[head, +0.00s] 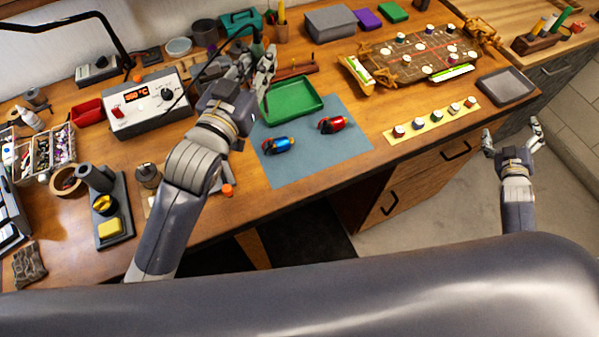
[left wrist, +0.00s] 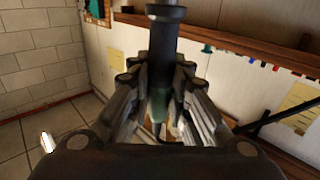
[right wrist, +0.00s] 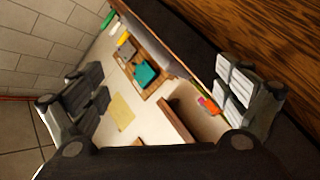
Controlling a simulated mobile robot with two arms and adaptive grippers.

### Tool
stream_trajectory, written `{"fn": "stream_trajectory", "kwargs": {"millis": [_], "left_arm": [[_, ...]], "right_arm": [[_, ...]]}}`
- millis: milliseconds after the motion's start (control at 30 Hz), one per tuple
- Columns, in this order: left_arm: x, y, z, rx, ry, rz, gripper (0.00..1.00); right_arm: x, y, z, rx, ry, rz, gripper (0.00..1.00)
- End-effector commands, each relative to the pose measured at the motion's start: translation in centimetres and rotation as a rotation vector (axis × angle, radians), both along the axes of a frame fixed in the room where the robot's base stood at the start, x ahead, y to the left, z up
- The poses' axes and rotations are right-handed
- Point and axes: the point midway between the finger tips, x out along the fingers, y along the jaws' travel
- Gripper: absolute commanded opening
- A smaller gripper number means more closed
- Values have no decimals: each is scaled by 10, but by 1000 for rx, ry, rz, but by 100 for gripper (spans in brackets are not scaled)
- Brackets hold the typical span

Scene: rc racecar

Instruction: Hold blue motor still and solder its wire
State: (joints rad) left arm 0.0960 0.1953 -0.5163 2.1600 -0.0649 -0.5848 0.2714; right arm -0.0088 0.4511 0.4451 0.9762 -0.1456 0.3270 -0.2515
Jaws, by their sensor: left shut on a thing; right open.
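The blue motor (head: 279,145) lies on the blue-grey mat (head: 325,165) in the head view, left of a red motor (head: 332,125). Its wire is too small to make out. My left gripper (head: 258,68) is over the desk behind the blue motor, near the green tray's left end. It is shut on a dark, round-handled tool that looks like a soldering iron (left wrist: 165,45); its lower part shows between the fingers in the left wrist view. My right gripper (head: 512,140) is open and empty, off the desk's front edge at the right.
The soldering station (head: 150,103) stands left of my left arm. A stand with a yellow sponge (head: 110,228) is at the front left. The green tray (head: 293,100) is behind the mat. A yellow strip (head: 430,123) with several round pieces lies right of it. The mat's front is clear.

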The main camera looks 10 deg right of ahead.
Motion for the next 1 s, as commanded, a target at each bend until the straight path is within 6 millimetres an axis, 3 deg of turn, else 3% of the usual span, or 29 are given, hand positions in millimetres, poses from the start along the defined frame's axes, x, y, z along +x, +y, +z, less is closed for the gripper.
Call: {"fn": "stream_trajectory", "kwargs": {"millis": [33, 100, 333, 633, 700, 767, 800, 833, 1000], "left_arm": [[0, 0, 0, 0, -1, 0, 0], [0, 0, 0, 0, -1, 0, 0], [0, 0, 0, 0, -1, 0, 0], [0, 0, 0, 0, -1, 0, 0], [0, 0, 0, 0, -1, 0, 0], [0, 0, 0, 0, -1, 0, 0], [0, 0, 0, 0, -1, 0, 0], [0, 0, 0, 0, -1, 0, 0], [0, 0, 0, 0, -1, 0, 0]], "right_arm": [[16, -2, 30, -21, -54, 10, 93], [34, -4, 67, -47, -123, 23, 93], [79, 2, 198, -126, -359, 70, 93], [95, 28, 374, -235, -672, 139, 93], [94, 42, 414, -257, -743, 166, 93], [95, 64, 441, -265, -793, 206, 93], [101, 89, 443, -252, -797, 249, 93], [107, 106, 433, -231, -777, 277, 93], [128, 179, 363, -114, -638, 383, 93]]}}
